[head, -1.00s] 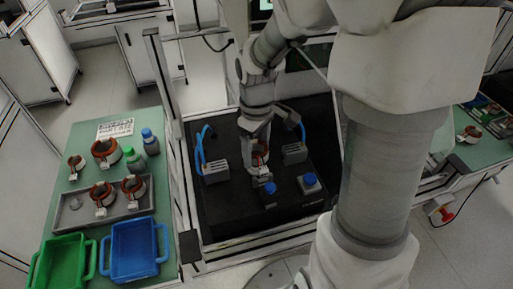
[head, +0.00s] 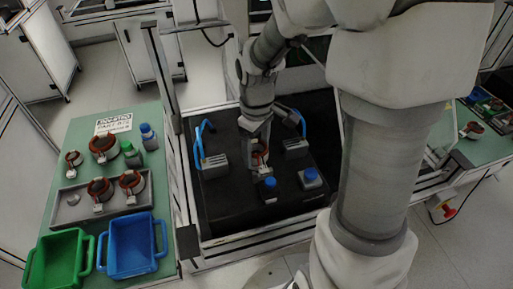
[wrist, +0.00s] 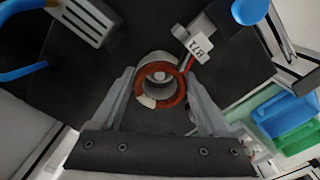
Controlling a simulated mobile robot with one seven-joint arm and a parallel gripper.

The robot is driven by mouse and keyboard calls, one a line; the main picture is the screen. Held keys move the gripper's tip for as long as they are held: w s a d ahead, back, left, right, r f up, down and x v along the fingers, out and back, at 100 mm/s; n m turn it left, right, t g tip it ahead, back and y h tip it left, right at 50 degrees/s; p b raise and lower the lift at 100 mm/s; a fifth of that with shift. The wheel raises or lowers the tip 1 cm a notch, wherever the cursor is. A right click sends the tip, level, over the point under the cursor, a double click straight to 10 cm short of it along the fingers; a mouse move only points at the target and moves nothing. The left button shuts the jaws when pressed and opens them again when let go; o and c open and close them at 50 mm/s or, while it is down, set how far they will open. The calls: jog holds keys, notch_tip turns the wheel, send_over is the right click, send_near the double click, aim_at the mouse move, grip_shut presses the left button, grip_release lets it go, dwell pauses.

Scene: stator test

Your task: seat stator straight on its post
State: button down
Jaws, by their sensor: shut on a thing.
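The stator (head: 261,158), a copper-coloured ring with a grey outer shell and a white tag, stands on the black test bench between two grey blocks. In the wrist view the stator (wrist: 172,100) sits between the two fingers of my gripper (wrist: 160,76), which is shut on it. Its tag (wrist: 203,45) sticks out at the upper right. A pale round post end (wrist: 160,77) shows inside the ring's opening, so the ring appears to be around the post. The post's lower part is hidden, and I cannot tell whether the stator is fully down. My gripper (head: 257,148) reaches down from above.
Grey blocks with blue hoses (head: 215,166) (head: 296,148) flank the stator. Two blue-topped buttons (head: 270,183) (head: 310,175) stand in front. The green table (head: 78,220) at left holds other stators, bottles, a grey tray (head: 70,213) and green (head: 55,262) and blue (head: 132,245) bins.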

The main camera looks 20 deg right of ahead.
jog(key=shift+f, duration=0.2)
jog(key=shift+f+b, duration=0.3)
jog(key=shift+f, duration=0.05)
grip_release()
notch_tip(320, 180, up, 18)
jog(key=p, duration=0.3)
jog(key=shift+f, duration=0.25)
dwell(0.5)
